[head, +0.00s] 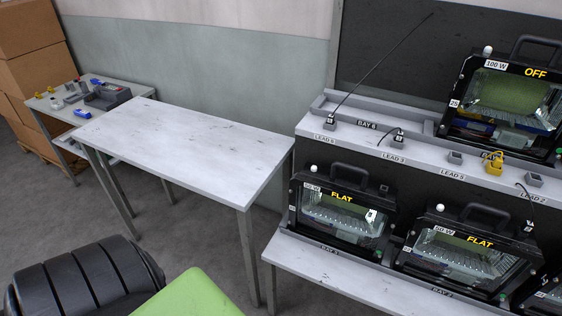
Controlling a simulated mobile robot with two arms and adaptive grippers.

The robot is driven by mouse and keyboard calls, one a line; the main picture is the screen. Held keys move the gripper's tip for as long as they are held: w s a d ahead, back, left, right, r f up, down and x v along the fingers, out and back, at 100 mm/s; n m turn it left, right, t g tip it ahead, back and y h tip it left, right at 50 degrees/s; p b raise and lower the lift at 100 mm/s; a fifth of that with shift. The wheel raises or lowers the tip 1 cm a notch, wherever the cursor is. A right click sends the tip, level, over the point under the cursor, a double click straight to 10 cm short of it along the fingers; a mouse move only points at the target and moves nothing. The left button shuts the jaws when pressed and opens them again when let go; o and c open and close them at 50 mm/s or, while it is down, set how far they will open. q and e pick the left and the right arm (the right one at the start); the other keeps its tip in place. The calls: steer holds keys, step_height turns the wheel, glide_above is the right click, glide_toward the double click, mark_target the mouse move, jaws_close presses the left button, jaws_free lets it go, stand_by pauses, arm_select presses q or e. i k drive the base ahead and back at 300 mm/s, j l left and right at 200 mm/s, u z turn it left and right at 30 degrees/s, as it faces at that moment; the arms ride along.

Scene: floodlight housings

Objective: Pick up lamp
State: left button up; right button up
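Several black floodlight lamps with top handles and glass fronts stand on the right. One lamp marked "100 W" and "OFF" (512,98) is on the upper shelf. A lamp marked "FLAT" (342,214) sits at the left of the lower shelf, upright. A second "FLAT" lamp (466,252) sits to its right. Another lamp (548,296) is cut off at the lower right edge. Neither of my grippers is in view.
A bare grey-white table (185,140) stands in the middle. A smaller bench (75,112) with small parts and a dark tray is at the back left, beside stacked cardboard boxes (30,45). Leads with grey sockets line the upper shelf (375,142).

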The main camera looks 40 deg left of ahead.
mark_target(342, 207)
steer(key=u, duration=0.9)
